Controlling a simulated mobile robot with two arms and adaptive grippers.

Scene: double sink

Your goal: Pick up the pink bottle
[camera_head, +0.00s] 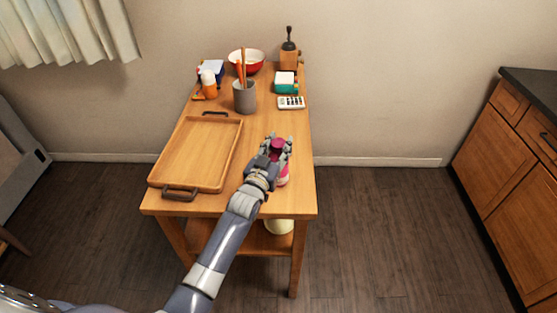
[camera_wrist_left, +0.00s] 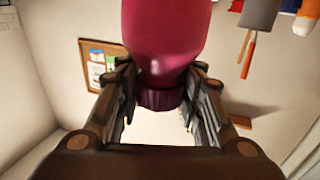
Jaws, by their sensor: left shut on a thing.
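The pink bottle (camera_head: 284,174) is at the right side of the wooden table, partly hidden behind my left gripper. My left gripper (camera_head: 277,146) is shut on the bottle, with its fingers on either side near the top. In the left wrist view the bottle (camera_wrist_left: 165,40) fills the upper middle, with its ribbed dark pink cap between the fingertips (camera_wrist_left: 160,100). I cannot tell whether the bottle touches the table. My right gripper is not in view.
A wooden tray (camera_head: 172,177) lies left of the bottle on the table (camera_head: 300,205). Behind stand a grey utensil cup (camera_head: 244,97), a calculator (camera_head: 291,103), a red bowl (camera_head: 262,62), a grinder (camera_head: 290,55) and an orange-and-white bottle (camera_head: 209,85). Wooden cabinets (camera_head: 510,150) are at the right.

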